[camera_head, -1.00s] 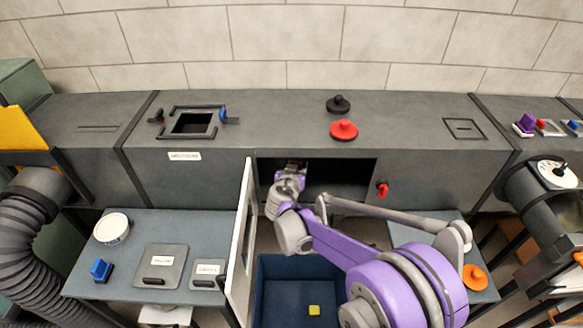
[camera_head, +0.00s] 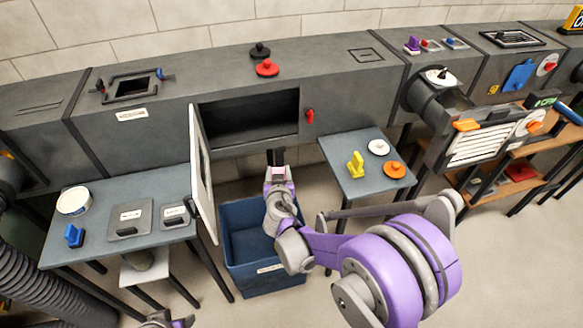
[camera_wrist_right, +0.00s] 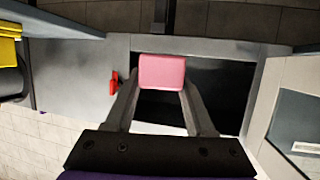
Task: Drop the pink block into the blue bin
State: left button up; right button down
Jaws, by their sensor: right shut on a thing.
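The pink block (camera_wrist_right: 162,72) is held between the fingertips of my right gripper in the right wrist view. In the head view my right gripper (camera_head: 278,160) points away toward the duct, just below the front edge of the open duct bay, over the back part of the blue bin. The block is hard to make out there. The blue bin (camera_head: 268,284) stands on the floor under the bay, open at the top, with my right arm covering its right part. Its visible inside shows no object.
An open white-edged door (camera_head: 203,180) stands out left of the bay (camera_head: 250,118). A left table (camera_head: 95,205) holds a tub and plates. A right table (camera_head: 350,187) holds a yellow piece (camera_head: 356,165) and round knobs. A red latch (camera_head: 310,116) sits right of the bay.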

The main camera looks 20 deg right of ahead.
jog(key=w+a+f+y+b, duration=0.1)
jog(key=a+f, duration=0.3)
jog(key=f, duration=0.6)
jog(key=w+a+f+n+y+b, duration=0.1)
jog(key=w+a+f+b, duration=0.1)
jog(key=f, duration=0.9)
jog(key=w+a+f+n+y+b, duration=0.1)
jog(key=a+f+b, duration=0.2)
jog(key=a+f, duration=0.3)
notch_tip(320, 180, down, 4)
jog(key=shift+w+a+f, duration=0.25)
jog(key=shift+w+a, duration=0.05)
jog(key=shift+a, duration=0.05)
jog(key=shift+c, duration=0.9)
grip_release()
